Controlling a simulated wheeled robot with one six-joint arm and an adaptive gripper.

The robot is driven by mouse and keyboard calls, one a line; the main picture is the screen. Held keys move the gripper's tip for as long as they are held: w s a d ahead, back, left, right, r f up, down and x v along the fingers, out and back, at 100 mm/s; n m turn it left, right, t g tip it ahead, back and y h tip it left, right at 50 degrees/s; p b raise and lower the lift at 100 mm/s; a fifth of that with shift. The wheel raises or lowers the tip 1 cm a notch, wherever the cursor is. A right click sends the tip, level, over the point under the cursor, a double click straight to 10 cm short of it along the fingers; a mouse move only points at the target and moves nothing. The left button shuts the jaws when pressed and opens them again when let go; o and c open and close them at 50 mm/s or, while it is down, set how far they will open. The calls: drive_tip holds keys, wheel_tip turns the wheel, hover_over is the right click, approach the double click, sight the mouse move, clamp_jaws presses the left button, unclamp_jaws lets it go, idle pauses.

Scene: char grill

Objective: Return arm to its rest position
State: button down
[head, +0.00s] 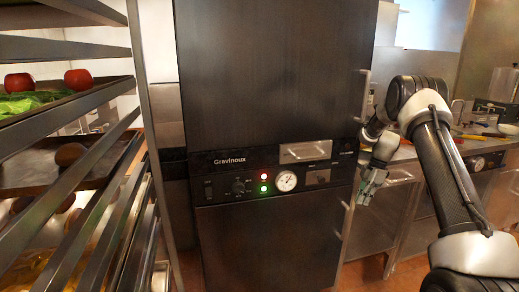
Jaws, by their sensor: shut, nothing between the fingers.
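My gripper (369,187) hangs at the right of the head view, at the end of my folded arm. It points downward beside the right edge of the dark cabinet oven (270,60). Its fingers are small in the picture, and they look closed with nothing held. My arm's dark links rise from the lower right corner and bend over at the top before coming down to the gripper. The oven's upper and lower doors look shut. Its panel between them shows a dial, a knob and two lit lamps, one red and one green.
A metal rack (140,100) at the left holds trays with two red tomatoes (78,79), green leaves and a brown round item (70,154). A counter (405,153) with utensils runs behind my arm at the right. Tiled floor (365,272) shows between oven and counter.

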drive_tip(key=s+f+m+g, duration=0.1)
drive_tip(key=s+f+m, duration=0.1)
drive_tip(key=s+m, duration=0.3)
drive_tip(key=s+a+r+m+t+h, duration=0.1)
drive_tip(key=s+r+m, duration=0.3)
drive_tip(key=s+r, duration=0.6)
drive_tip(key=s+a+r+m+t+h, duration=0.1)
drive_tip(key=s+a+r+m+t, duration=0.2)
drive_tip(key=s+r, duration=0.7)
drive_tip(key=s+a+r+m+t+h, duration=0.1)
drive_tip(key=s+a+r+m+t, duration=0.2)
drive_tip(key=s+r+m, duration=0.3)
drive_tip(key=shift+s+a+r+m, duration=0.35)
drive_tip(key=shift+s+r, duration=2.25)
drive_tip(key=shift+s, duration=2.7)
